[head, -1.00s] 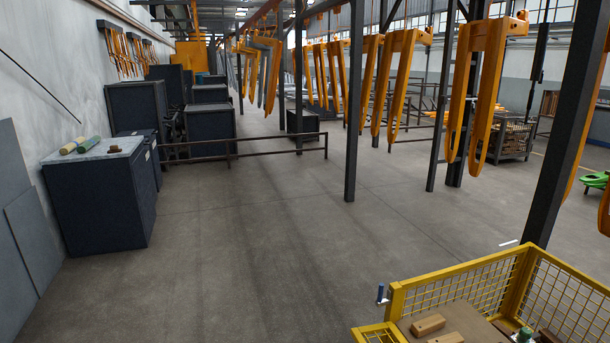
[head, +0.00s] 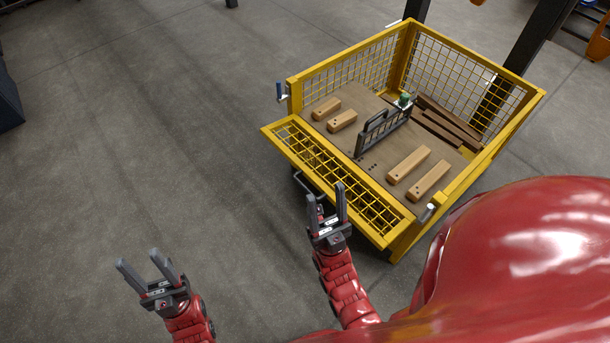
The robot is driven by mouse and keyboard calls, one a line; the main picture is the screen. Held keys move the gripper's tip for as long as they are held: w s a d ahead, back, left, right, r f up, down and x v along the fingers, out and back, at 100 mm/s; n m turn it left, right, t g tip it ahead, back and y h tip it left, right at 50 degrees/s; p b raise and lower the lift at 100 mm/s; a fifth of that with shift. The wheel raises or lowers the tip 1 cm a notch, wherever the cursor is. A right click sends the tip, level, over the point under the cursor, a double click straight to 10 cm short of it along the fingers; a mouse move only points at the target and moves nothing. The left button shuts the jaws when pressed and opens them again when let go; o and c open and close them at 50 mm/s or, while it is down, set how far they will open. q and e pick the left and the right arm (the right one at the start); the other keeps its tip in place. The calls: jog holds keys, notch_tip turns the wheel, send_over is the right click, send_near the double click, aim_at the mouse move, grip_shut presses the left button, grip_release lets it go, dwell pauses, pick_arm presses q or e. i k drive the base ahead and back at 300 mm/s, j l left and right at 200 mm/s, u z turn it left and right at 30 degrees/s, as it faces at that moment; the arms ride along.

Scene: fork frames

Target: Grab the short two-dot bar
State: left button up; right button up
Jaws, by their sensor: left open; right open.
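Two short wooden bars, the farther one (head: 326,109) and the nearer one (head: 342,121), lie side by side on the left part of the board in the yellow cart (head: 345,66). Two longer bars, one (head: 408,165) and another (head: 428,181), lie on the right part. Small dark marks show at the bars' ends, but I cannot tell which short bar has two dots. My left gripper (head: 138,257) is open and empty over bare floor, left of the cart. My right gripper (head: 325,191) is open and empty by the cart's lowered mesh flap, apart from all bars.
A dark upright rack (head: 382,132) stands on the board between short and long bars, with a green-topped item (head: 404,100) behind it. Brown planks (head: 447,124) lie at the back right. Yellow mesh walls close the far sides. The lowered front flap (head: 335,178) slopes towards me.

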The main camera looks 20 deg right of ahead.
aim_at(337, 123)
jog(key=i+l+z, duration=0.2)
jog(key=i+z, duration=0.25)
jog(key=i, duration=0.45)
jog(key=i+z, duration=0.45)
jog(key=i, duration=0.4)
